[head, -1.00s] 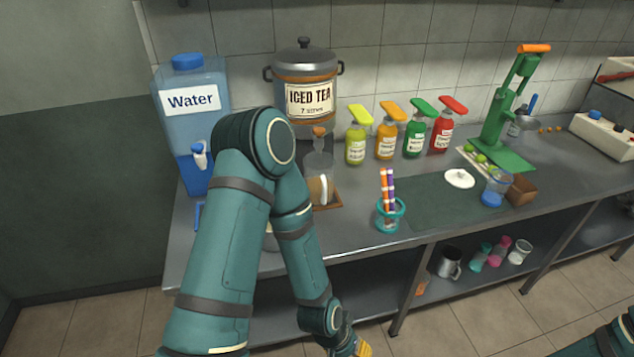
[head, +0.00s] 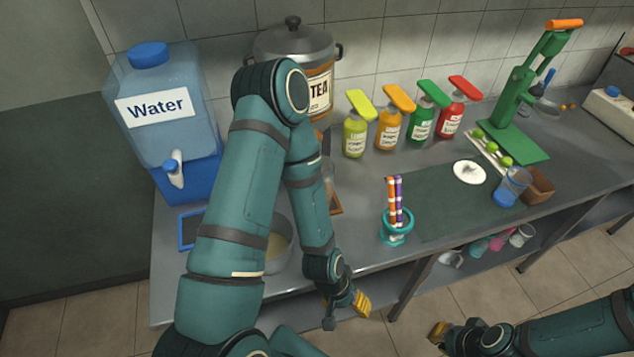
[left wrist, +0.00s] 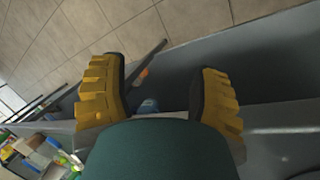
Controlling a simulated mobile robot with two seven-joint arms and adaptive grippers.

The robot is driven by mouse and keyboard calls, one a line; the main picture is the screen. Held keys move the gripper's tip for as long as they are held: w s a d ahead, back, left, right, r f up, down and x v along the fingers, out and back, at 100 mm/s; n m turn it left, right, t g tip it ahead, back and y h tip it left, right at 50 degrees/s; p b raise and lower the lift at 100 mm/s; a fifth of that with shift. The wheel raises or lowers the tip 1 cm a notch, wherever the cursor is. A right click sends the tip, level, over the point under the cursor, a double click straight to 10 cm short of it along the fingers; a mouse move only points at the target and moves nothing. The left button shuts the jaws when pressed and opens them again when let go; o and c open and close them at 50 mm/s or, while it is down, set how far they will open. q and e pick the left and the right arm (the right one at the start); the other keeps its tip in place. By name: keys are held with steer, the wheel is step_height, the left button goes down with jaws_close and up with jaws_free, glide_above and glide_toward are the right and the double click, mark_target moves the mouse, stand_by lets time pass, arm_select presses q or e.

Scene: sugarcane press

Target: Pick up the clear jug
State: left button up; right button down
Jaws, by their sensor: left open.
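A clear, see-through vessel (head: 328,172), which looks like the jug, stands on a small wooden board below the iced tea dispenser. My left arm hides most of it. My left gripper (head: 347,308) is in front of the counter's front edge, below and apart from the vessel. In the left wrist view the yellow fingers of the left gripper (left wrist: 162,78) are spread with nothing held between them. The vessel cannot be made out there. My right gripper (head: 438,334) shows a yellow fingertip at the lower right, away from the counter; its opening is unclear.
The iced tea dispenser (head: 318,88) and water dispenser (head: 160,120) stand at the back left. A bowl (head: 279,243) is partly behind my left arm. A teal holder with tubes (head: 396,228) stands near the front edge. The dark mat (head: 450,212) has clear room.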

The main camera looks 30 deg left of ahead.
arm_select(q)
steer(key=w+a+r+m+t+y+p, duration=0.1)
steer(key=w+a+r+m, duration=0.1)
steer(key=w+a+r, duration=0.45)
steer(key=w+a+r+m+t+p, duration=0.1)
steer(key=w+a+r+m, duration=0.25)
steer(key=a+r, duration=0.55)
steer(key=w+a+r+m+t+y+p, duration=0.1)
steer(key=w+a+r+m, duration=0.1)
steer(key=w+a+r, duration=0.6)
arm_select(e)
step_height(320, 180, up, 4)
steer(key=w, duration=0.1)
arm_select(q)
steer(key=shift+n, duration=0.25)
steer(key=d+f+b, duration=0.4)
steer(key=f, duration=0.1)
steer(key=shift+w+d+f, duration=0.1)
steer(key=shift+w, duration=0.05)
steer(key=b+x, duration=0.2)
steer(key=x, duration=0.3)
steer(key=shift+w+f+b, duration=0.2)
steer(key=shift+f+b, duration=0.05)
steer(key=shift+b, duration=0.1)
arm_select(e)
step_height(320, 180, down, 7)
steer(key=shift+s+a, duration=0.25)
steer(key=shift+s, duration=0.05)
steer(key=shift+f, duration=0.1)
